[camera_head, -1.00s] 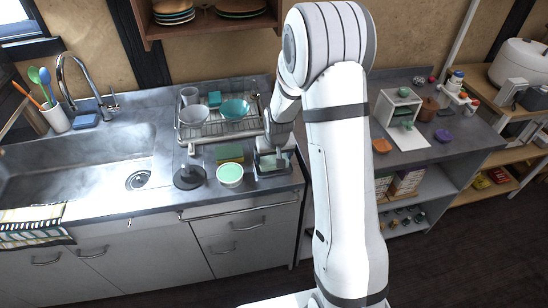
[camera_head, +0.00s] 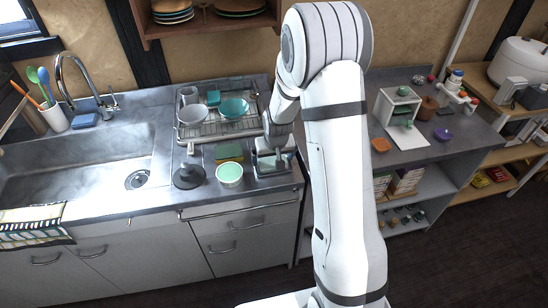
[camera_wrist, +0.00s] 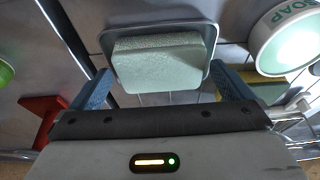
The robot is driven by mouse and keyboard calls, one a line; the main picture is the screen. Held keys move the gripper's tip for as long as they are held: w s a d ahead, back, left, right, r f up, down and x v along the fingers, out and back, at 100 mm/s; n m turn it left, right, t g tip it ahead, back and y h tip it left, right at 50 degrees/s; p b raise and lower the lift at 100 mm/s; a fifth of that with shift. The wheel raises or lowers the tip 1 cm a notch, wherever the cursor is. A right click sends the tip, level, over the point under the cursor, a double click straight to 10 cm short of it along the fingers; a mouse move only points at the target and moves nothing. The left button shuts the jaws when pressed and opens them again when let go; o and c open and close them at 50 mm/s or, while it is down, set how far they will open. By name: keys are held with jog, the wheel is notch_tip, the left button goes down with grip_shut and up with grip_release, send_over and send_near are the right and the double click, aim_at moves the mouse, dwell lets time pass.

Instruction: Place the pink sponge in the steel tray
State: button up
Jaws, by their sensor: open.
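No sponge that looks clearly pink shows. A pale, greenish-grey sponge (camera_wrist: 160,62) lies in a grey metal tray (camera_wrist: 158,28) in the wrist view. In the head view the tray (camera_head: 275,173) is on the counter, right of the soap bowl, partly hidden by my arm. My gripper (camera_wrist: 162,88) is open, with its blue fingertips apart on either side of the tray's near part; I cannot tell whether they touch anything. In the head view my gripper (camera_head: 277,152) is over the tray.
A green-and-white bowl (camera_head: 230,174), marked SOAP in the wrist view (camera_wrist: 290,38), stands close to the tray. A green-and-yellow sponge (camera_head: 229,152) lies behind it. A dark round object (camera_head: 188,176) is farther left. A dish rack (camera_head: 215,125) with bowls stands behind; the sink is left.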

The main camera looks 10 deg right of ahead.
jog(key=v, duration=1.2)
jog(key=s+r, duration=0.5)
jog(key=s, duration=0.7)
jog(key=s+r, duration=0.5)
jog(key=s, duration=0.8)
jog(key=shift+d+g+b, duration=0.25)
jog(key=shift+g+b, duration=0.05)
jog(key=shift+b, duration=0.1)
jog(key=shift+r, duration=0.1)
